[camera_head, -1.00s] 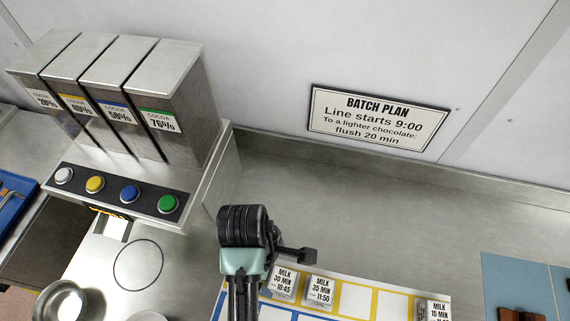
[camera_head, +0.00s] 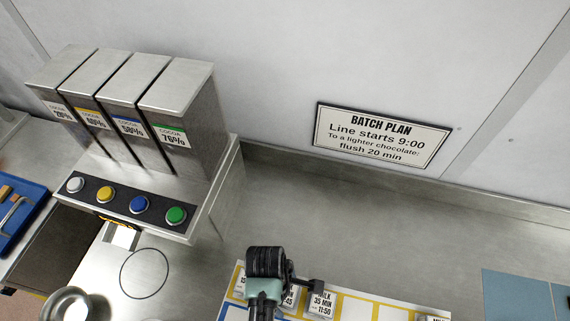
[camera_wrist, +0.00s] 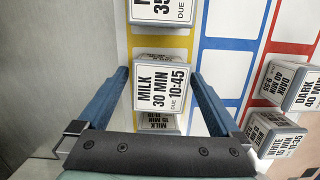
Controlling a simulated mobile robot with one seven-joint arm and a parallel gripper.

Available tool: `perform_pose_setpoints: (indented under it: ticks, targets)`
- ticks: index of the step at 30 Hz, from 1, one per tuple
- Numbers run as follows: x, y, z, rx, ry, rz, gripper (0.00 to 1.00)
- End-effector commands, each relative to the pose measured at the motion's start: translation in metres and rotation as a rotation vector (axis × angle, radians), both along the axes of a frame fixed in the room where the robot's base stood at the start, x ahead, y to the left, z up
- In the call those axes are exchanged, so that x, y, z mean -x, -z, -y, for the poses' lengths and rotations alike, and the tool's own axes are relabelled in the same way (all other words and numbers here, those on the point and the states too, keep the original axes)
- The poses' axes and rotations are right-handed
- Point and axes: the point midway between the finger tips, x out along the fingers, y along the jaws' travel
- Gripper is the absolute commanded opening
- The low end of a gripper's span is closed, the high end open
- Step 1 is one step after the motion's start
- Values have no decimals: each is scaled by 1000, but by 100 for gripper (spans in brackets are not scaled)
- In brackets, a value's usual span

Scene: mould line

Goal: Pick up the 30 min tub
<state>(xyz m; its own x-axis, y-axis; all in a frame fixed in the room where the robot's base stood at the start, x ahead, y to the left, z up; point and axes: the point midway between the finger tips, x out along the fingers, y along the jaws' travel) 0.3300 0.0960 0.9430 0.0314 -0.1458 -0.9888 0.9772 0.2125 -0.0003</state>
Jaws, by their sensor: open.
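The 30 min tub is a small white block labelled MILK 30 MIN, due 10:45 (camera_wrist: 162,86). It stands in the yellow-edged row of the mat. In the wrist view my gripper (camera_wrist: 157,76) is open, with one blue finger on each side of this tub. Whether the fingers touch it I cannot tell. In the head view the tub (camera_head: 290,297) is mostly hidden behind my arm, with part of its label showing.
A MILK 35 MIN tub (camera_head: 321,303) stands beside it in the same row. A MILK 15 MIN tub (camera_wrist: 157,123) is on the other side, close to my gripper. Dark (camera_wrist: 291,87) and white (camera_wrist: 274,134) tubs stand to the right in the wrist view.

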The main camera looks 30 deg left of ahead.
Motion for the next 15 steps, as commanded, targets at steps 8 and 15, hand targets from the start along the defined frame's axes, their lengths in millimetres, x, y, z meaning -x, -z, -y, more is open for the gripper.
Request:
perform_pose_setpoints:
  ticks: [8,15]
  targets:
    - [0,0,0,0,0,0,64]
    - [0,0,0,0,0,0,21]
